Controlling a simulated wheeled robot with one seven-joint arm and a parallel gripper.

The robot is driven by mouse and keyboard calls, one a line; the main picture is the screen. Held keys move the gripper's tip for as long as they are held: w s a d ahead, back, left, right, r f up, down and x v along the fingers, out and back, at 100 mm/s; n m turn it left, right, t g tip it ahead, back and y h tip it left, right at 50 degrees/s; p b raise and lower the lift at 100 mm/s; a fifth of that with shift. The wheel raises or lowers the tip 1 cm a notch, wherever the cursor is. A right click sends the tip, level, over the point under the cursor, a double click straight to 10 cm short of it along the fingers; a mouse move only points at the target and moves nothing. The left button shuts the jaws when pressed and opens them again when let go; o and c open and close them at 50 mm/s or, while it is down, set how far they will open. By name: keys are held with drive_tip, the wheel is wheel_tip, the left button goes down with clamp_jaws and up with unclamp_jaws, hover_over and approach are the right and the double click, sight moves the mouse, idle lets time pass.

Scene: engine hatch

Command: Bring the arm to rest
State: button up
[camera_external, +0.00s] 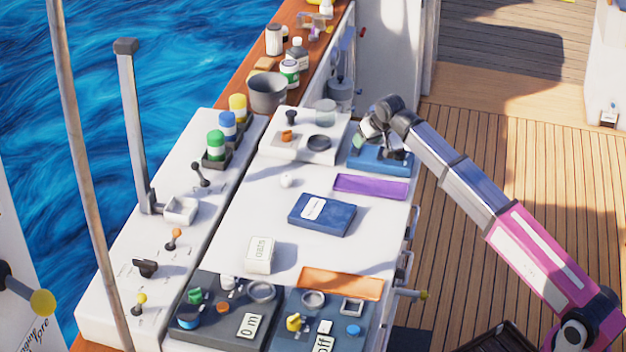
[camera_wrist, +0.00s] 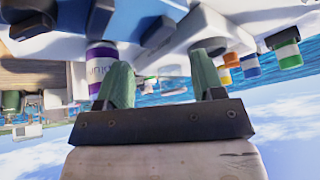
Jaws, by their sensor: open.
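My gripper (camera_wrist: 160,85) shows in the wrist view with its two green-grey fingers apart and nothing between them. In the external view my pink and grey arm reaches in from the lower right. Its wrist end is over the blue tray (camera_external: 368,158) at the far right of the white worktop (camera_external: 265,203). The fingertips are hard to make out there. The wrist view is tilted, with sky and sea in its lower part. A purple labelled jar (camera_wrist: 100,62) shows left of the fingers, apart from them.
A grey pot (camera_external: 267,92) and several bottles stand on the wooden ledge behind. A purple tray (camera_external: 371,186), a blue box (camera_external: 322,214) and a white box (camera_external: 260,254) lie on the worktop. Control panels (camera_external: 213,310) fill the near end. The deck (camera_external: 530,150) at right is open.

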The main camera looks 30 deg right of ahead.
drive_tip(key=s+d+f+m+t+h, duration=0.1)
drive_tip(key=s+d+f, duration=0.15)
drive_tip(key=d, duration=0.95)
drive_tip(key=s+d+f+m+t+h, duration=0.1)
drive_tip(key=s+d+f, duration=0.15)
drive_tip(key=d, duration=0.95)
drive_tip(key=s+a+f+g, duration=0.2)
drive_tip(key=s+a+f, duration=0.1)
drive_tip(key=s+f, duration=0.7)
drive_tip(key=s+a+f+n+g, duration=0.1)
drive_tip(key=s+a+f+g, duration=0.2)
drive_tip(key=s+f, duration=0.7)
drive_tip(key=s+a+f+n+g+y, duration=0.1)
drive_tip(key=s+a+f+g, duration=0.2)
drive_tip(key=s+f, duration=0.7)
wheel_tip(320, 180, down, 8)
drive_tip(key=shift+s+a+f, duration=0.1)
drive_tip(key=shift+s+a, duration=0.2)
drive_tip(key=shift+a, duration=0.05)
